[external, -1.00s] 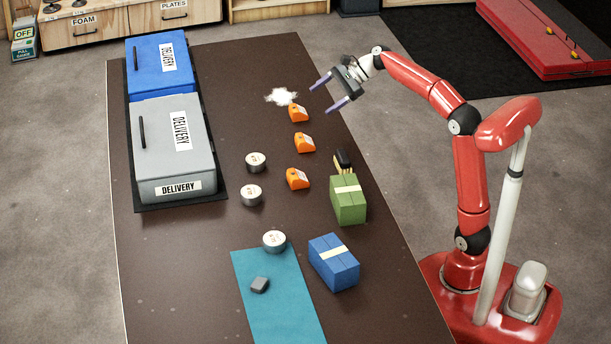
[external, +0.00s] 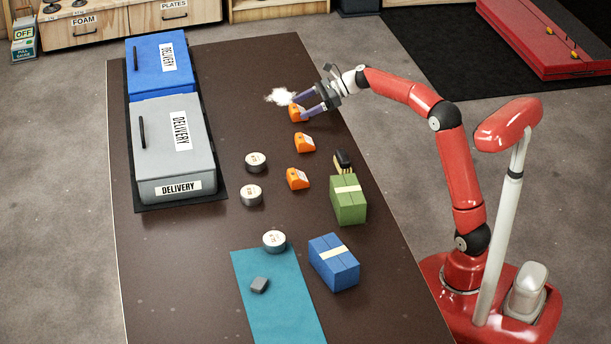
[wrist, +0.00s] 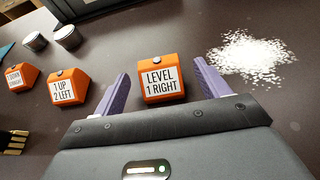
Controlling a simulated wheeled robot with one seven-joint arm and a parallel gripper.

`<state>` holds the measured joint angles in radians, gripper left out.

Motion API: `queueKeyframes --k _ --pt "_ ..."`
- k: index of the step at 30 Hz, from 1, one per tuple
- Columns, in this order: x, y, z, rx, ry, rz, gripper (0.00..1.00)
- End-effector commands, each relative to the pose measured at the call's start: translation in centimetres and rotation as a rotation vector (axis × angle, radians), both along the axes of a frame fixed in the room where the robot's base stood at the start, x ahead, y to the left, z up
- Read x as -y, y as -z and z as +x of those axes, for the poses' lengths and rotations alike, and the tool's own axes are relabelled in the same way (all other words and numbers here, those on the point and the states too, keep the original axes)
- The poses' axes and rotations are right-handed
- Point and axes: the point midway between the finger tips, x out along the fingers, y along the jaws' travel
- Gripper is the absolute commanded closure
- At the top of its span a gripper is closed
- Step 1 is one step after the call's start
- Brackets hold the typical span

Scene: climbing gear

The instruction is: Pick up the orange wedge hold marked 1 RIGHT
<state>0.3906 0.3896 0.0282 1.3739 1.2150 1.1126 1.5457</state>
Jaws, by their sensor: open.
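The orange wedge hold marked LEVEL 1 RIGHT (wrist: 162,79) stands upright on the table between and just ahead of my open fingers in the wrist view. In the external view this hold (external: 296,113) is the farthest of three orange wedges, partly hidden by my gripper (external: 304,102). My gripper (wrist: 160,95) is open and empty, with one purple finger on each side of the hold. Whether a finger touches it I cannot tell. A second orange wedge (wrist: 69,88) reads 1 UP 2 LEFT. A third orange wedge (wrist: 22,77) is farther left, its label partly readable.
A white powder pile (wrist: 252,56) lies right of the hold. Metal tins (external: 255,162), a brush (external: 343,160), a green block (external: 348,199) and a blue block (external: 333,262) stand nearer. Grey (external: 172,140) and blue delivery boxes (external: 150,55) line the left. Far table is mostly clear.

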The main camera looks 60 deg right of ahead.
Motion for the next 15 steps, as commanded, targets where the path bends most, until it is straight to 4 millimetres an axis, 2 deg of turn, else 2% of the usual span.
queueKeyframes --k 7,15 --pt "-2.6 1.3 2.4 -0.002 -0.003 0.000 0.25" --pt "-2.9 1.5 2.7 -0.001 0.000 -0.001 0.27"
